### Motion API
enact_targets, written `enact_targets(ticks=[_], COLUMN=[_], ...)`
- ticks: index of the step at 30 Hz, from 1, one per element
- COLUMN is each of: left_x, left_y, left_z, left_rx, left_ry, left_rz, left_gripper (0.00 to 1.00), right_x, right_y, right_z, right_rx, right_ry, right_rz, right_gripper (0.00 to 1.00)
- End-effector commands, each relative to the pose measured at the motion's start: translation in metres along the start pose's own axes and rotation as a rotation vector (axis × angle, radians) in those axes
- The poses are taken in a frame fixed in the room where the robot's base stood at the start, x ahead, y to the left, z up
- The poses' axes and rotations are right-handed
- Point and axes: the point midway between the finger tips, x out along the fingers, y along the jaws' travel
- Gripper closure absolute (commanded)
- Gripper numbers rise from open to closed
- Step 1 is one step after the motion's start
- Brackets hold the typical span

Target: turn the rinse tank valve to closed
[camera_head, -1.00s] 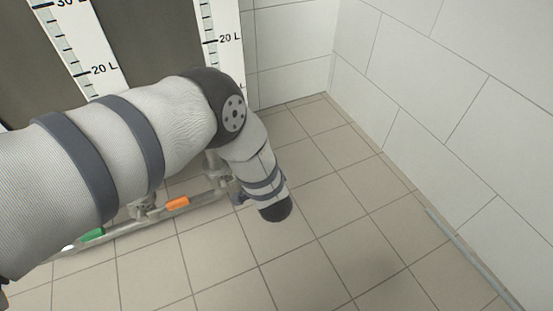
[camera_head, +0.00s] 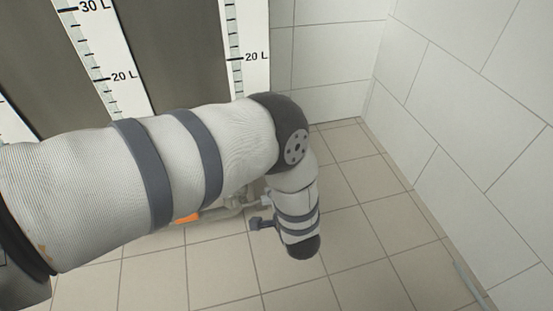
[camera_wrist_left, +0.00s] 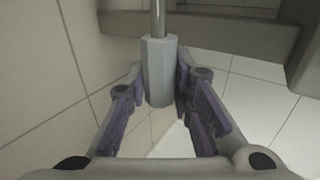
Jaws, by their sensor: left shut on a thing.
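In the left wrist view, a light grey faceted handle (camera_wrist_left: 158,75) on a thin metal rod (camera_wrist_left: 158,17) stands between the two purple-grey fingers of my left gripper (camera_wrist_left: 160,88). The gripper is shut on this handle. I cannot tell from the views whether it belongs to the rinse tank valve, nor the valve's position. In the head view, my left arm crosses from the left and its wrist hides most of the gripper. An orange valve handle (camera_head: 187,217) on a low pipe (camera_head: 226,209) shows just below my arm. My right gripper is not in view.
Tall dark tanks (camera_head: 168,50) with white litre scales (camera_head: 105,55) stand behind my arm. A white tiled wall (camera_head: 465,130) closes off the right side. The beige tiled floor (camera_head: 390,235) is clear between my wrist and that wall.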

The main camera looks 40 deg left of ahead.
Motion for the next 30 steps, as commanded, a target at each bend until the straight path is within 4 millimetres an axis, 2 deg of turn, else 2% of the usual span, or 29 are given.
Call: enact_targets(ticks=[3, 4, 6, 14, 17, 20, 27, 30], left_x=[0.0, 0.0, 0.0, 0.0, -0.005, -0.025, -0.089, -0.107], left_y=[0.004, 0.004, 0.003, 0.002, 0.002, 0.002, 0.001, 0.001], left_z=[0.003, 0.003, 0.003, 0.002, 0.001, 0.0, 0.001, 0.001], left_rx=[0.005, 0.005, 0.005, 0.002, 0.003, 0.004, 0.005, 0.003], left_ry=[-0.006, -0.006, -0.006, -0.003, -0.002, 0.0, 0.0, -0.002], left_rz=[0.008, 0.008, 0.008, 0.004, 0.005, 0.006, 0.004, 0.005], left_gripper=[1.0, 0.74, 0.59, 0.58, 0.58, 0.58, 0.58, 0.58], right_x=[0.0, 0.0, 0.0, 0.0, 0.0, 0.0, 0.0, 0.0], right_y=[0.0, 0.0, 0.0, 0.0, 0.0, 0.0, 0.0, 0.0], right_z=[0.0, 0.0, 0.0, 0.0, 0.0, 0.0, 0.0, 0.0], right_rx=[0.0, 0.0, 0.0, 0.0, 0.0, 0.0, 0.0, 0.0], right_ry=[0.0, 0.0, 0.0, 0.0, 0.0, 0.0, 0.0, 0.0], right_rz=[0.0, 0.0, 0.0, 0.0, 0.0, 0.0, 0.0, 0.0], right_gripper=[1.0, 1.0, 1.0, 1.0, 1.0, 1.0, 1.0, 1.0])
